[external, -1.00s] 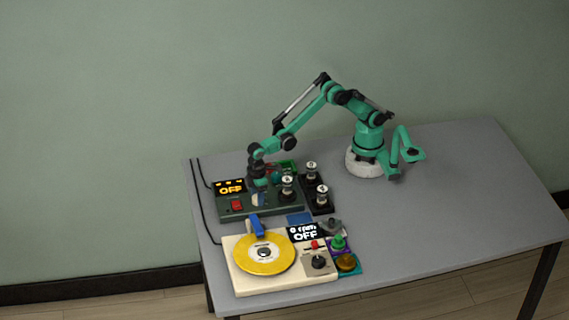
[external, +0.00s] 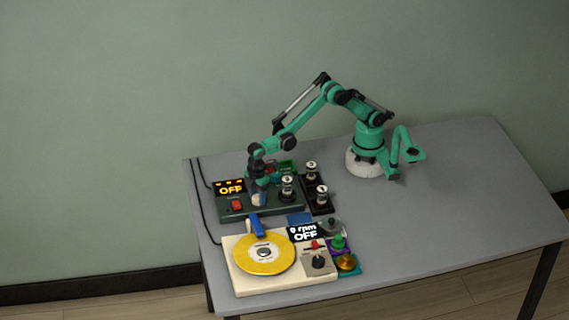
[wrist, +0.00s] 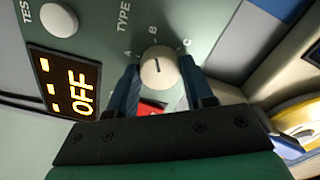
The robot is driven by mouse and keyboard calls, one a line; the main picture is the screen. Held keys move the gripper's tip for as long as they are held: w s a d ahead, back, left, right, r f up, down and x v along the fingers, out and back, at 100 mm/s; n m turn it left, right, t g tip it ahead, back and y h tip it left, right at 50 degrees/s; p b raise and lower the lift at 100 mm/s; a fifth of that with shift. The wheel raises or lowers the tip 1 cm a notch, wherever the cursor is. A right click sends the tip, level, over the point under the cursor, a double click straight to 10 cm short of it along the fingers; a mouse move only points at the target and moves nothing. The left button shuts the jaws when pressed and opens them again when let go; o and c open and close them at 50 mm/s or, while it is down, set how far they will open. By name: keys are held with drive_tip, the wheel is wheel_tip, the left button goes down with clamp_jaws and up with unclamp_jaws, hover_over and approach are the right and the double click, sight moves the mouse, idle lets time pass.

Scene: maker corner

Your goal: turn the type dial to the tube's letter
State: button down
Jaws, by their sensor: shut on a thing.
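The type dial (wrist: 158,66) is a small round cream knob with a dark pointer line, beside the word TYPE on the green tester panel (wrist: 195,15). Letters A and C show beside it; its exact setting is hard to read. My gripper (wrist: 162,78) is shut on the dial, one blue finger on each side. In the external view my gripper (external: 259,187) is low over the tester, partly hiding the dial. A glass tube (external: 287,186) stands upright on the tester's right end. I cannot read its letter.
The tester's display (wrist: 68,85) reads OFF, with a red switch (external: 237,205) below it in the external view. Two more tubes (external: 311,170) (external: 322,193) stand in black holders. A cream turntable unit (external: 240,280) with a yellow disc is in front. The table's right side is clear.

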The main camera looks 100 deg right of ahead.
sight(257, 197)
drive_tip(key=shift+c, duration=1.7)
unclamp_jaws()
drive_tip(key=shift+r, duration=2.85)
drive_tip(key=shift+s+d+r, duration=0.1)
drive_tip(key=shift+d+r, duration=0.15)
drive_tip(key=s+d+r+m+t, duration=0.3)
drive_tip(key=s+d+r+t, duration=0.1)
drive_tip(key=s+d+r, duration=0.25)
drive_tip(key=s+d+f+m+t, duration=0.2)
drive_tip(key=s+d+m+t, duration=0.1)
drive_tip(key=s+d, duration=0.3)
drive_tip(key=shift+s+f, duration=0.15)
drive_tip(key=shift+s, duration=0.55)
